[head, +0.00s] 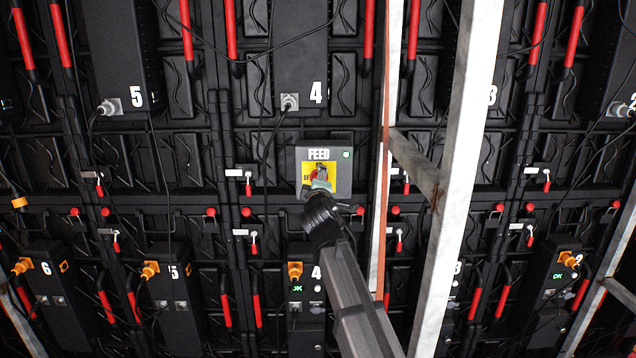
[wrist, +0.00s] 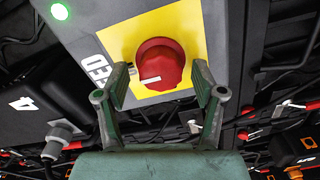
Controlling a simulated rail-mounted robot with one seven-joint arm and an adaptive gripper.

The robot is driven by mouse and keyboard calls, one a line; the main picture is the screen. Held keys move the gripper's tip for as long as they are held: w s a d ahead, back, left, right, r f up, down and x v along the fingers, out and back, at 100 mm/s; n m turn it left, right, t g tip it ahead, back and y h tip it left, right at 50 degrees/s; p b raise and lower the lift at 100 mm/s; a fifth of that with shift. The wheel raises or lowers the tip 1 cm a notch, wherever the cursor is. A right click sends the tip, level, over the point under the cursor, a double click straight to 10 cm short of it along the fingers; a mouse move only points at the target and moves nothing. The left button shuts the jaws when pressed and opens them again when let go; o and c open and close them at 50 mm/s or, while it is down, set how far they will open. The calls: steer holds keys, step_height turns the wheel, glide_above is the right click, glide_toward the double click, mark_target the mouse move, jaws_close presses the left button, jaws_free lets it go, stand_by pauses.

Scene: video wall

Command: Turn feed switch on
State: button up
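The feed switch is a red round knob (wrist: 160,64) with a white mark on a yellow plate (wrist: 190,28). It sits on the grey FEED box (head: 343,163), whose green light (wrist: 60,11) is lit. In the head view my gripper (head: 321,182) is in front of the yellow plate and hides most of the knob. In the wrist view my gripper (wrist: 161,84) is open, with one finger on each side of the knob's lower part. The left fingertip is close to the knob; whether either finger touches it I cannot tell.
A pale metal post (head: 456,180) and a crossbar (head: 415,165) stand just right of the box. Black cables hang by panel 4 (head: 300,60). Small red-handled latches (head: 248,180) and red bars (head: 230,30) line the wall around.

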steer(key=shift+s, duration=0.1)
steer(key=s+d, duration=0.1)
steer(key=s, duration=1)
steer(key=shift+s+d, duration=0.2)
steer(key=shift+s, duration=0.2)
